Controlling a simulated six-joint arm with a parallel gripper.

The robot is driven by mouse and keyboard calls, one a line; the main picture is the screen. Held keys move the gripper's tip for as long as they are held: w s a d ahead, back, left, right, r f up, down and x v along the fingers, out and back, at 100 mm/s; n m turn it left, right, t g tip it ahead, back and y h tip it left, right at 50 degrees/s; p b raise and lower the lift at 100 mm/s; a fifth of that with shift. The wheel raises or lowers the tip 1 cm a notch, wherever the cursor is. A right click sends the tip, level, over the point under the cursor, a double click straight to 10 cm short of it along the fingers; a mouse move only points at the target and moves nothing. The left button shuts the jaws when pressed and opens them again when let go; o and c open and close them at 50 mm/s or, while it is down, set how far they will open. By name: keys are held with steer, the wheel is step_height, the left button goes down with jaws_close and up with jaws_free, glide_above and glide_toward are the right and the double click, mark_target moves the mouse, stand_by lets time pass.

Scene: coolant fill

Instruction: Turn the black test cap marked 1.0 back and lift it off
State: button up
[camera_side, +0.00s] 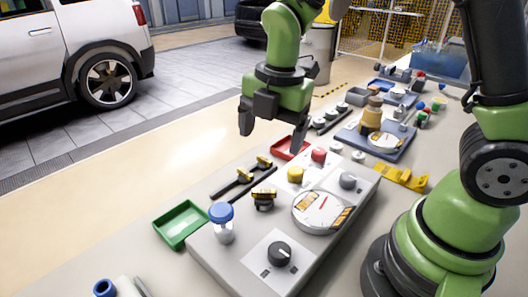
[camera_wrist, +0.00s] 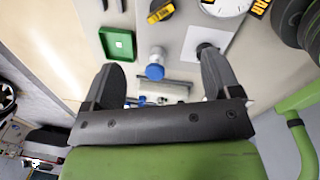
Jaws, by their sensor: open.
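My gripper (camera_side: 271,128) is open and empty, held high above the grey panel (camera_side: 215,258). Its two fingers also show in the wrist view (camera_wrist: 161,66), spread wide. A small black cap-like piece with a yellow top (camera_side: 263,197) stands on the panel behind the blue-capped jar; a yellow and black piece shows at the top of the wrist view (camera_wrist: 160,11). A round black knob (camera_side: 279,254) sits on a white plate at the panel's front, partly behind my right finger in the wrist view. I cannot read a 1.0 mark on either.
A blue-capped clear jar (camera_side: 222,222), a round dial (camera_side: 321,211), a yellow knob (camera_side: 295,175), a red knob (camera_side: 318,155) and a grey knob (camera_side: 348,181) crowd the panel. A green tray (camera_side: 181,226) and black-yellow tools (camera_side: 240,180) lie to its left.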

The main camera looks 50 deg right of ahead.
mark_target(264, 191)
steer(key=f+n, duration=0.2)
steer(key=w+f+n+g, duration=0.1)
steer(key=shift+a+f+n, duration=0.25)
steer(key=shift+f+n, duration=0.15)
steer(key=shift+w+f+n, duration=0.15)
steer(key=shift+f+n, duration=0.35)
steer(key=shift+f, duration=0.15)
step_height(264, 191, down, 9)
steer(key=shift+f, duration=0.2)
steer(key=shift+c, duration=0.2)
steer(key=c, duration=1)
steer(key=shift+o, duration=1.1)
steer(key=shift+c, duration=0.4)
steer(key=shift+n, duration=1.6)
